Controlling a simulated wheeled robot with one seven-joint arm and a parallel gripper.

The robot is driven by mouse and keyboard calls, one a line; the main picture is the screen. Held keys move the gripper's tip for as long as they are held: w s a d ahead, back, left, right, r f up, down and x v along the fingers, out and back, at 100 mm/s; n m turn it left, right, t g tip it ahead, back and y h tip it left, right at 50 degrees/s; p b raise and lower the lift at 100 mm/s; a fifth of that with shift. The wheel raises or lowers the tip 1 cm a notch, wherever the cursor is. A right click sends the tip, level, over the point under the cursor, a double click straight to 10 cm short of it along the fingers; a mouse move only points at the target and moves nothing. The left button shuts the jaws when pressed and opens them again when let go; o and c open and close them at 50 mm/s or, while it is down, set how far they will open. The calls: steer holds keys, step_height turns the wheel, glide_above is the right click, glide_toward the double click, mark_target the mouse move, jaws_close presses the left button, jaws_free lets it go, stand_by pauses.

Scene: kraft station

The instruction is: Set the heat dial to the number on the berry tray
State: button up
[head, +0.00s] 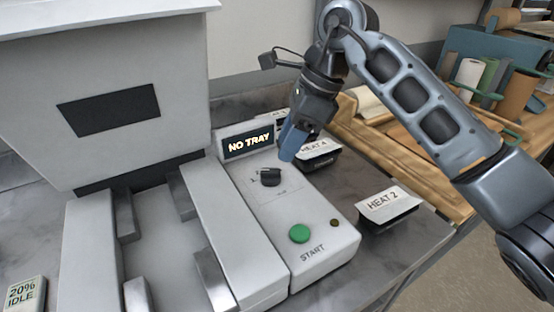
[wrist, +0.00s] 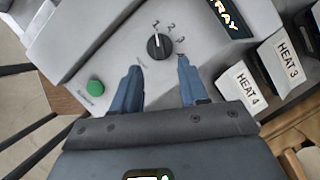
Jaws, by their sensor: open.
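The heat dial (head: 270,177) is a black knob on the white control panel. In the wrist view the dial (wrist: 158,46) has its white pointer line toward the top, near what looks like the 1; the other numbers curve to its right. My gripper (head: 289,145) is open and empty above the panel, behind and right of the dial. In the wrist view its blue fingers (wrist: 158,66) stand apart below the dial, not touching it. Black trays carry labels HEAT 2 (head: 390,203), HEAT 4 (head: 318,150) and HEAT 3 (wrist: 285,60). I cannot tell which tray is the berry one.
A display (head: 248,142) reads NO TRAY. A green START button (head: 299,233) is at the panel's front. The white press (head: 110,90) with metal rails stands left. A 20% IDLE block (head: 25,293) is at lower left. A wooden surface with rolls (head: 470,75) lies beyond.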

mark_target(273, 170)
steer(key=shift+p+x, duration=0.45)
steer(key=shift+x, duration=2.5)
jaws_close()
